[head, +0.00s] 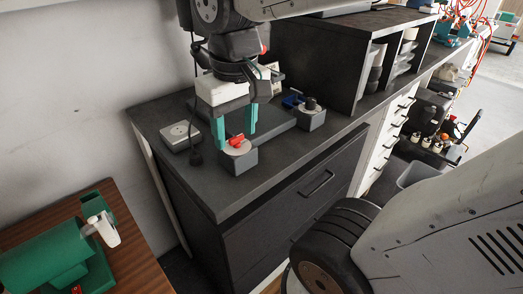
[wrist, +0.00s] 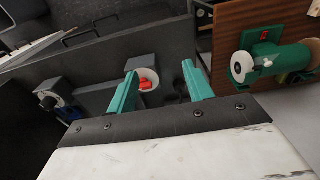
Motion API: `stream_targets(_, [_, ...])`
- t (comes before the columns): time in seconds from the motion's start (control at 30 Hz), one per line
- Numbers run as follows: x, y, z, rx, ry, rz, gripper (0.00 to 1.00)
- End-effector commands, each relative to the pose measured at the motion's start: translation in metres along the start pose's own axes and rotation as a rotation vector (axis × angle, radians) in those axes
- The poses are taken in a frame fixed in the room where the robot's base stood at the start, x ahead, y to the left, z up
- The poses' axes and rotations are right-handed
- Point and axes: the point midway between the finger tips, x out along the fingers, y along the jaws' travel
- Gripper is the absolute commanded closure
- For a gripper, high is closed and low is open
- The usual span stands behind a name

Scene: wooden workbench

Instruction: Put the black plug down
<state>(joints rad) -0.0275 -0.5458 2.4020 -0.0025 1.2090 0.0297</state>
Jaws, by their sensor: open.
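My gripper (head: 236,139) hangs over the dark bench top with its two teal fingers apart; it also shows in the wrist view (wrist: 159,70). The fingers hold nothing. A grey block (head: 240,163) with a pale round top and a red piece (head: 236,141) stands at the fingertips. In the wrist view the red piece (wrist: 145,85) lies nearer the left finger. A small black plug-like piece (head: 196,158) lies on the bench left of the fingers, beside a white socket box (head: 180,136). I cannot tell whether it touches the box.
A second grey block (head: 311,117) with a black knob and a blue piece (head: 292,101) beside it stand to the right. A dark shelf unit (head: 345,55) rises behind. A green machine (head: 60,250) sits on a lower wooden table at left. The bench's front strip is clear.

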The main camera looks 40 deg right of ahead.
Motion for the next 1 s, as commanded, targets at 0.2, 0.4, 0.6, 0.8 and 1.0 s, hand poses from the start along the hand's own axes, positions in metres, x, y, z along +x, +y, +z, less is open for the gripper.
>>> stream_targets(0.2, [0.014, 0.006, 0.058, 0.002, 0.035, 0.002, 0.49])
stream_targets(0.4, [0.019, 0.008, 0.070, 0.001, 0.038, 0.003, 0.49])
stream_targets(0.6, [0.019, 0.008, 0.069, 0.001, 0.038, 0.003, 0.49])
stream_targets(0.8, [0.019, 0.008, 0.069, 0.000, 0.038, 0.003, 0.49])
stream_targets(1.0, [0.019, 0.008, 0.069, 0.000, 0.038, 0.003, 0.49])
